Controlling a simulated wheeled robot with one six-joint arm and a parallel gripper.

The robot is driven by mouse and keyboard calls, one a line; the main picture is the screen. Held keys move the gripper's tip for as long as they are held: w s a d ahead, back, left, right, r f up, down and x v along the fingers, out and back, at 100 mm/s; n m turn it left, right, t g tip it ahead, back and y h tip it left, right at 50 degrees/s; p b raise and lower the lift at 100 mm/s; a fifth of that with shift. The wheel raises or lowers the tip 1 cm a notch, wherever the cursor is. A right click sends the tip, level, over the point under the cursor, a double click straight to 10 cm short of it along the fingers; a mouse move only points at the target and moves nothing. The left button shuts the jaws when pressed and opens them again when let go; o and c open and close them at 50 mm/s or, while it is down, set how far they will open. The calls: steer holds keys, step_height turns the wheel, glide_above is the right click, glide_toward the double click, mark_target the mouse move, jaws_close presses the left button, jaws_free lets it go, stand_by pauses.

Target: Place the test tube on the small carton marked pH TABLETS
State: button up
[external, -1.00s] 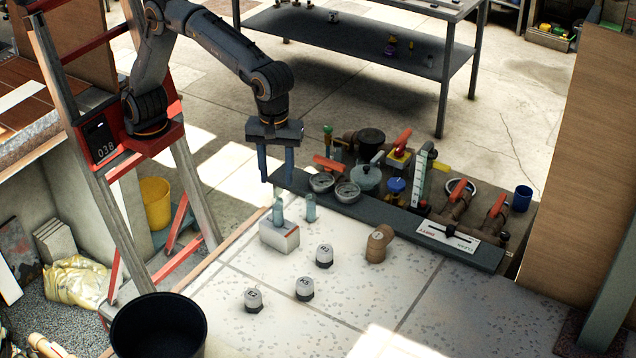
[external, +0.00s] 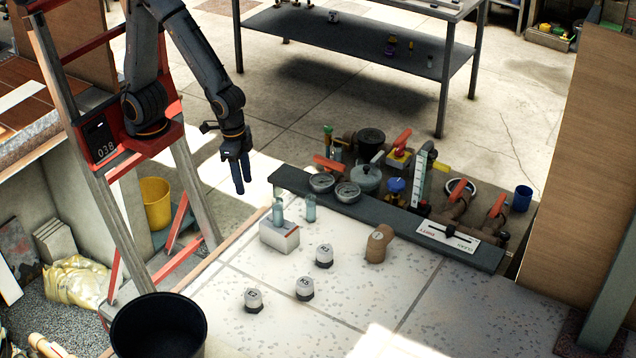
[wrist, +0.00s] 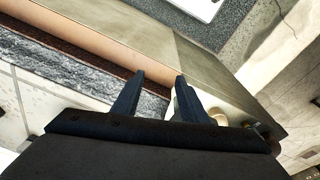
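A pale blue-green test tube (external: 278,210) stands upright and appears to rest on top of the small white carton (external: 281,239), near the far left part of the tiled surface. The print on the carton is too small to read. A second similar tube (external: 310,208) stands upright just right of and behind the carton. My gripper (external: 239,180) is up and to the left of the carton, clear of both tubes. In the wrist view its two fingers (wrist: 160,78) are apart with nothing held between them. Neither tube can be made out in the wrist view.
Several white, dark-based jars (external: 324,255) and a brown pipe elbow (external: 377,247) stand right of and in front of the carton. A dark ledge (external: 385,218) with gauges and valves runs behind. A black bucket (external: 158,330) is at front left.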

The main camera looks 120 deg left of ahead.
steer(key=s+a+f+m, duration=0.1)
steer(key=s+f+m, duration=0.2)
steer(key=s, duration=0.3)
steer(key=shift+s+a+m, duration=0.15)
steer(key=shift+m, duration=0.15)
steer(key=shift+f, duration=0.15)
